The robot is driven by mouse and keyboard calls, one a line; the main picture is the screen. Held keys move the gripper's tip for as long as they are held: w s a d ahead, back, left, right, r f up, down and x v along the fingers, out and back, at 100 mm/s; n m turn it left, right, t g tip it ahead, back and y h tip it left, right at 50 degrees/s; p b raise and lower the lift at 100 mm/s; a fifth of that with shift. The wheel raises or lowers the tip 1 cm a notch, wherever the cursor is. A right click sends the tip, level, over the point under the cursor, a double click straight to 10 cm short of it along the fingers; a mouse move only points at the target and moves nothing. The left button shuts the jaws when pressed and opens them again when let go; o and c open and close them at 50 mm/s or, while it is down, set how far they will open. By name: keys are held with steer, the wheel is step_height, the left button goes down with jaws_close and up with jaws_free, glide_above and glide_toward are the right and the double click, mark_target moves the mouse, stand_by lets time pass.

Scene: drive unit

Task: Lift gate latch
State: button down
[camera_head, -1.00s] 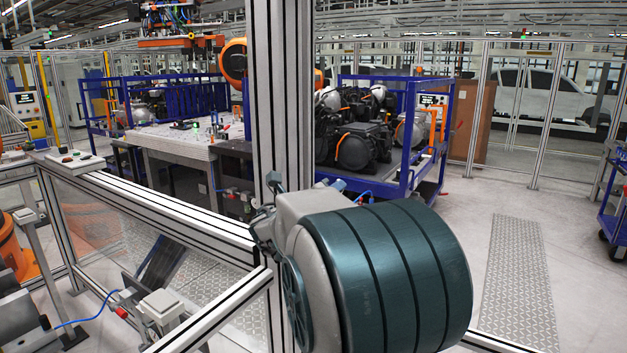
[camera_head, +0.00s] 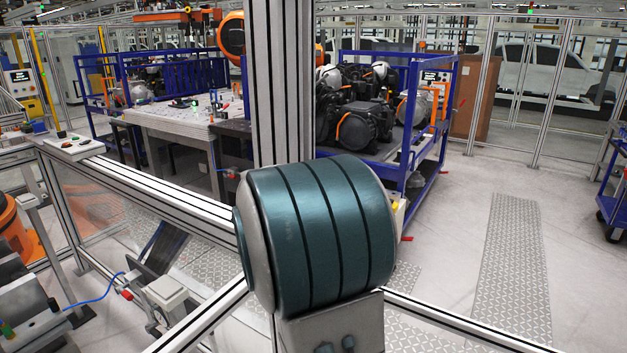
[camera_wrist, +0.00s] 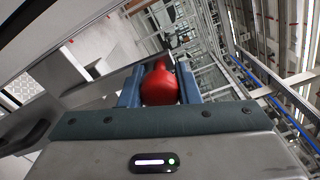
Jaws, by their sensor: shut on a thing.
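In the wrist view, my gripper (camera_wrist: 160,76) is shut on a red rounded knob (camera_wrist: 160,88), with one blue-grey finger on each side of it. The knob appears to be the handle of the gate latch. The rest of the latch behind the knob is too small and covered to make out. In the head view, my own teal arm housing stands in front of the gate area and hides my gripper and the knob.
A tall aluminium post (camera_head: 279,80) rises just behind my arm. A fence rail (camera_head: 165,198) runs from it to the left. A blue-framed rack (camera_head: 440,120) with dark drive units stands beyond. The floor at the right, with a tread plate (camera_head: 512,265), is clear.

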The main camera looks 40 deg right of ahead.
steer(key=c, duration=1.1)
jaws_free()
steer(key=shift+a, duration=0.1)
steer(key=b+v, duration=0.3)
steer(key=v, duration=1)
steer(key=shift+s+a, duration=0.2)
steer(key=shift+a, duration=0.15)
steer(key=shift+f, duration=0.1)
